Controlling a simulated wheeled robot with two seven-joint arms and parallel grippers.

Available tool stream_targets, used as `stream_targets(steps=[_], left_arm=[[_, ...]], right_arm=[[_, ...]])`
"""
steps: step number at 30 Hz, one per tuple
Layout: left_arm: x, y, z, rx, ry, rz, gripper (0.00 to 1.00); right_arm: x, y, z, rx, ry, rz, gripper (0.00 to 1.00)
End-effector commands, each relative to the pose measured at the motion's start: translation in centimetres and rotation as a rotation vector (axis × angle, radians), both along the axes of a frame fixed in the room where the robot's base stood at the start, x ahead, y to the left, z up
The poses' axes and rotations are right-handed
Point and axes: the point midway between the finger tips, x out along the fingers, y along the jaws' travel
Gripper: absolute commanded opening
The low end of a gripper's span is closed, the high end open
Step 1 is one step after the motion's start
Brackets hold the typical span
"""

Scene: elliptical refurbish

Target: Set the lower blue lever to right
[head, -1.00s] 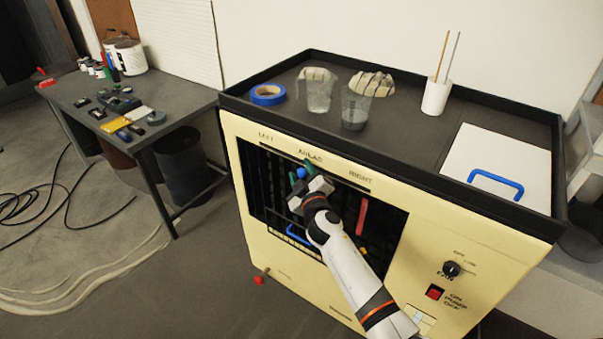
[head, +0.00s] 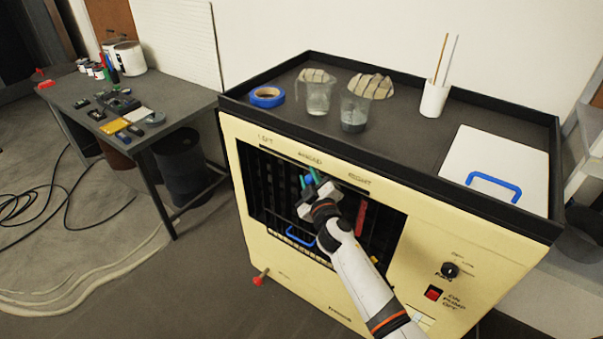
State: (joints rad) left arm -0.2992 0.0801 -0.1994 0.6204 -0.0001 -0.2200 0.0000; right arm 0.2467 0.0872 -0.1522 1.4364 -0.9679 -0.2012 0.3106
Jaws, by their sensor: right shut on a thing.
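The cream machine (head: 240,190) has a dark open front with a slot bar marked left to right along its top. A blue lever end (head: 309,180) shows at the upper middle of this opening, right beside the fingers. My right gripper (head: 315,183) reaches in from the lower right and is shut on the blue lever; its fingers and wrist hide most of the lever. My left gripper is out of view.
A red bar (head: 361,217) hangs to the right of my gripper, and a blue basket handle (head: 300,237) lies below it. A black-rimmed top (head: 400,155) holds jugs, tape and a white lid. A side table (head: 175,97) stands left.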

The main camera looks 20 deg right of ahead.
Motion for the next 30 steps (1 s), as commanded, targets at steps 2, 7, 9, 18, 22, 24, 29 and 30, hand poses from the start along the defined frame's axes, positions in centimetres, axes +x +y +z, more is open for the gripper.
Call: stream_targets(steps=[2, 7, 9, 18, 22, 24, 29, 30], left_arm=[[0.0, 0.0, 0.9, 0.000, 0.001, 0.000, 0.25], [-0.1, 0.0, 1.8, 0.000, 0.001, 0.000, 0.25], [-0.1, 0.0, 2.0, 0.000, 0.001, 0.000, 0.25], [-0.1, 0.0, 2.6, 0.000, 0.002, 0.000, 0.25], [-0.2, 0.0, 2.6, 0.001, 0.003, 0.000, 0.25], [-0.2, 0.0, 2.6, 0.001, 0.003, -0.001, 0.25], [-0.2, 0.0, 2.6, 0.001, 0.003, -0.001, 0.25], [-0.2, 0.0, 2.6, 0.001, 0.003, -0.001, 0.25]], right_arm=[[-1.7, -1.2, -0.1, 0.003, 0.008, -0.001, 0.00], [-5.0, -3.8, -0.1, 0.004, 0.008, -0.001, 0.00], [-6.2, -4.8, -0.1, 0.003, 0.009, -0.002, 0.00], [-9.5, -7.3, -0.3, 0.006, 0.008, -0.001, 0.00], [-9.9, -7.6, -0.3, 0.005, 0.007, -0.001, 0.00], [-9.9, -7.7, -0.3, 0.005, 0.008, -0.002, 0.00], [-9.9, -7.7, -0.4, 0.004, 0.009, -0.003, 0.00], [-9.9, -7.7, -0.4, 0.004, 0.009, -0.003, 0.00]])
